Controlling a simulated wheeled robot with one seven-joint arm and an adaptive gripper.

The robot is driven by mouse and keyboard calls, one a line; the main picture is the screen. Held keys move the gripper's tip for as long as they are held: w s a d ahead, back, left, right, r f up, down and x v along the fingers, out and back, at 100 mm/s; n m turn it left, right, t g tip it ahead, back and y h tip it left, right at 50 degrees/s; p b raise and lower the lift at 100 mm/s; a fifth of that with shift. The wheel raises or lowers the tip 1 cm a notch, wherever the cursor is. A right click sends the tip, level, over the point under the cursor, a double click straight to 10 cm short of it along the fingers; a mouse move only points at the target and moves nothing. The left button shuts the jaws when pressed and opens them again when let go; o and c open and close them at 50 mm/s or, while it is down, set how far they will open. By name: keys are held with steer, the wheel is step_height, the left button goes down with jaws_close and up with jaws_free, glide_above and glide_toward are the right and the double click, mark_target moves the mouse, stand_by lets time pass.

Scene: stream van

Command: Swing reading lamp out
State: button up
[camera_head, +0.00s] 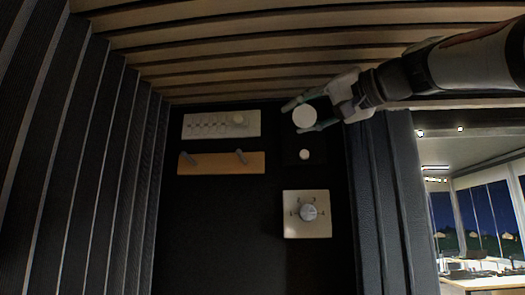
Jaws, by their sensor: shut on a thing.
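The reading lamp shows as a round white head (305,117) high on the dark wall, in front of a black plate (291,158). A small white round knob (304,154) sits on the plate below it. My gripper (301,116) reaches in from the upper right, with one finger at the upper left of the head and the other below it. It is shut on the lamp head. The lamp's arm or joint cannot be made out.
Left of the lamp is a white panel (215,126) with a round knob and scale marks. Below that is a wooden strip (221,168) with two dark pegs. A white plate with a numbered dial (308,212) is lower right. Slatted ceiling runs above my gripper; windows are at far right.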

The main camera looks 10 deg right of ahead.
steer(key=p, duration=0.3)
steer(key=shift+s+r+m+g, duration=0.2)
steer(key=shift+r+m+g, duration=0.1)
steer(key=shift+m, duration=0.1)
steer(key=shift+m+g+p, duration=0.3)
steer(key=shift+p, duration=0.6)
steer(key=shift+h, duration=0.3)
steer(key=shift+w+f, duration=0.15)
steer(key=o, duration=1.2)
steer(key=shift+c, duration=0.2)
steer(key=f+v, duration=0.1)
steer(key=v, duration=0.6)
steer(key=shift+s+d+r, duration=0.15)
steer(key=shift+s+r, duration=0.1)
steer(key=shift+r, duration=0.3)
